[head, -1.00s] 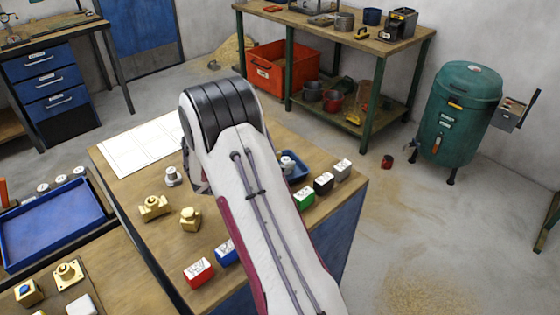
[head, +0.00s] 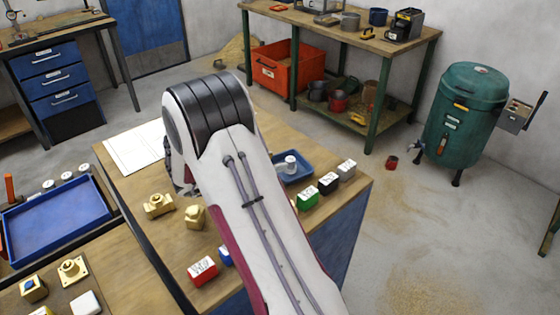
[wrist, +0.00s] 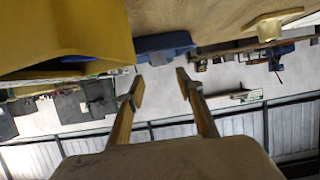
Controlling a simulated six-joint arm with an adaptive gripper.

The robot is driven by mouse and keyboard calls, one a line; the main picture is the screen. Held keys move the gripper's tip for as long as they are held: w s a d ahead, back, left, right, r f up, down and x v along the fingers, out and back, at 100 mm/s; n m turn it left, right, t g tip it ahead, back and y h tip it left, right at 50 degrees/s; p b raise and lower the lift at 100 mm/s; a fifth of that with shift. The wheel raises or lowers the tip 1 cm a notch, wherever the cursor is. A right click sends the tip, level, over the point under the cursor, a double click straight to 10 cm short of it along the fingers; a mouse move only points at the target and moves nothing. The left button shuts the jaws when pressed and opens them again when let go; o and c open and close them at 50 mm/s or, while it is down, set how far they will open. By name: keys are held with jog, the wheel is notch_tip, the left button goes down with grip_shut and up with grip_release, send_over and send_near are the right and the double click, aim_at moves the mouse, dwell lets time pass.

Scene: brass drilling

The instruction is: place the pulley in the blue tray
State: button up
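I cannot tell for certain which part is the pulley. A small grey round part (head: 290,164) stands in the small blue tray (head: 304,173) at the table's right side, partly hidden by my arm. A larger, empty-looking blue tray (head: 55,225) is at the far left. My gripper (wrist: 160,85) is open in the wrist view, with nothing between its fingers. In the head view it is mostly hidden behind my arm, near the brass parts. A large yellow surface (wrist: 65,35) is close at the upper left of the wrist view, beside a blue thing (wrist: 164,44).
Brass fittings (head: 159,205) (head: 195,216) stand on the wooden table (head: 135,190). Red (head: 202,270), green (head: 307,198), black (head: 327,183) and white-grey (head: 346,170) labelled blocks are near its edges. A white sheet (head: 135,150) lies at the back.

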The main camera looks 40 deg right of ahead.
jog(key=v, duration=0.6)
jog(key=shift+a, duration=0.2)
jog(key=shift+r, duration=0.1)
